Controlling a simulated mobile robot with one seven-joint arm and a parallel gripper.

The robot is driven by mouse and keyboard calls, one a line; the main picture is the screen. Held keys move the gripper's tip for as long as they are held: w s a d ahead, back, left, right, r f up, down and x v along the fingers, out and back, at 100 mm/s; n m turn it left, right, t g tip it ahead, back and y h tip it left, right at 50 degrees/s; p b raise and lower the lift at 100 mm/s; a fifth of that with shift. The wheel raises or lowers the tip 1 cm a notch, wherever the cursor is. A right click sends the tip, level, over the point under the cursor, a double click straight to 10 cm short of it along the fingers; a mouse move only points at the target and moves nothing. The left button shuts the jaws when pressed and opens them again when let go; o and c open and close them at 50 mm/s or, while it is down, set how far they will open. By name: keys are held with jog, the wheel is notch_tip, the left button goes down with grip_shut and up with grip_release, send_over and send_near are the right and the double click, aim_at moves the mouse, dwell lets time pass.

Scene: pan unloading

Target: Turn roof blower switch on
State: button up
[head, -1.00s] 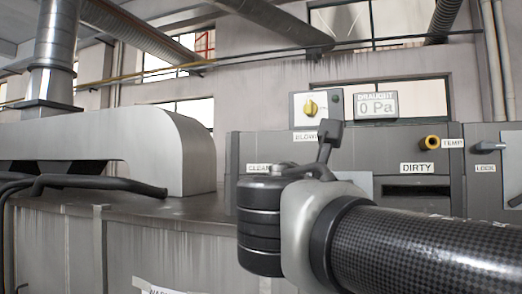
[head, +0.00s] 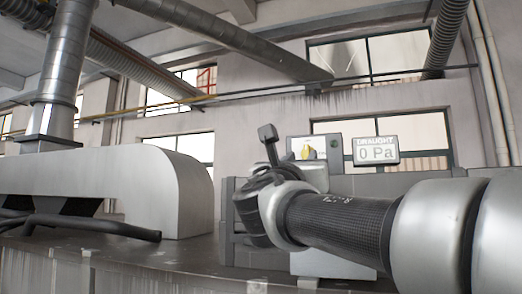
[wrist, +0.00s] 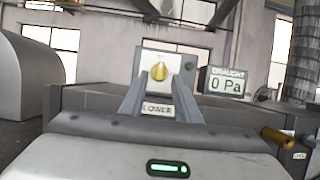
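The roof blower switch is a yellow rotary knob (wrist: 159,71) on a pale panel (wrist: 174,62), above a label that reads "LOWER" with its start hidden. The knob also shows in the head view (head: 307,153), with my wrist just below and left of it. My gripper (wrist: 159,84) points at the panel, its two fingers apart on either side of the lower panel and label. Nothing is between the fingers, and the knob looks a little beyond them. In the head view only one dark fingertip (head: 267,132) shows clearly. The knob's exact setting is too small to read.
A draught display (head: 376,150) reading "0 Pa" stands right of the panel; it also shows in the wrist view (wrist: 224,84). A large grey rounded duct (head: 180,190) lies to the left. A brass knob (wrist: 277,137) sits at the lower right.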

aim_at(306, 152)
jog(key=p+x, duration=0.1)
jog(key=x, duration=0.4)
jog(key=shift+w, duration=0.1)
grip_shut()
